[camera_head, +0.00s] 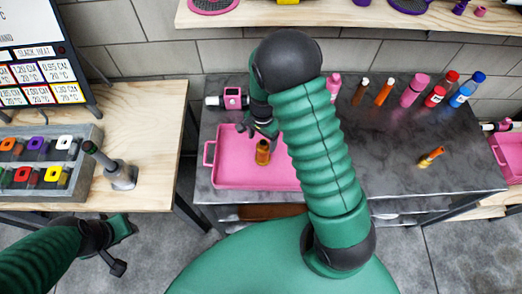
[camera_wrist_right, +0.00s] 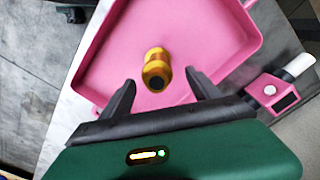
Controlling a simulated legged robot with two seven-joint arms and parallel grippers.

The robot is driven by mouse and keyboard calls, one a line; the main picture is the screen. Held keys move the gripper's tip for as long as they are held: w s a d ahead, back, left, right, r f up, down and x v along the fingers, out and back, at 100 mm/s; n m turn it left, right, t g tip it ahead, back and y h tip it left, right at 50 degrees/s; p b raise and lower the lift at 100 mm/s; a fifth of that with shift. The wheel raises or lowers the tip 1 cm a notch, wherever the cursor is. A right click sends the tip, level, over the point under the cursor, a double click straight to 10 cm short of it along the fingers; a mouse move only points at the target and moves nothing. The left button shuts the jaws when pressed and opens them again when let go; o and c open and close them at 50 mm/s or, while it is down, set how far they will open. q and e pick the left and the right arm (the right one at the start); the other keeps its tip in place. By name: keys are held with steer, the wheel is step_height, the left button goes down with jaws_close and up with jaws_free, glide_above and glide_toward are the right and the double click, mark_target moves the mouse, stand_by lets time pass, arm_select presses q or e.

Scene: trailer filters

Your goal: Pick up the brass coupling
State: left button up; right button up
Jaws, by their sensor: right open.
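The brass coupling (camera_head: 262,153) stands in the pink tray (camera_head: 230,181) on the dark metal table. In the right wrist view the coupling (camera_wrist_right: 157,70) is a golden ribbed cylinder with a dark hole in its near end. My right gripper (camera_head: 264,130) is above the tray, close to the coupling. In the wrist view its two fingers (camera_wrist_right: 159,88) are spread, with the coupling ahead of and between their tips, not gripped. My left gripper (camera_head: 122,248) is low at the left, over the floor and away from the table; its jaw state is unclear.
Several coloured bottles (camera_head: 412,91) stand along the table's back right. An orange-and-black piece (camera_head: 430,157) lies at the right. A pink device (camera_head: 233,98) sits behind the tray. A grey rack (camera_head: 45,160) is on the wooden table at left. The table's middle right is clear.

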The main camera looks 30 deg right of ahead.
mark_target(262, 149)
steer(key=f, duration=0.3)
steer(key=f+p, duration=0.1)
steer(key=f, duration=0.1)
steer(key=shift+s+d+f, duration=0.15)
steer(key=shift+d+f, duration=0.1)
steer(key=shift+d, duration=0.1)
steer(key=shift+a+f, duration=0.25)
steer(key=shift+f, duration=0.1)
steer(key=shift+a+r, duration=0.1)
steer(key=shift+s+r, duration=0.1)
steer(key=c, duration=1.1)
jaws_close()
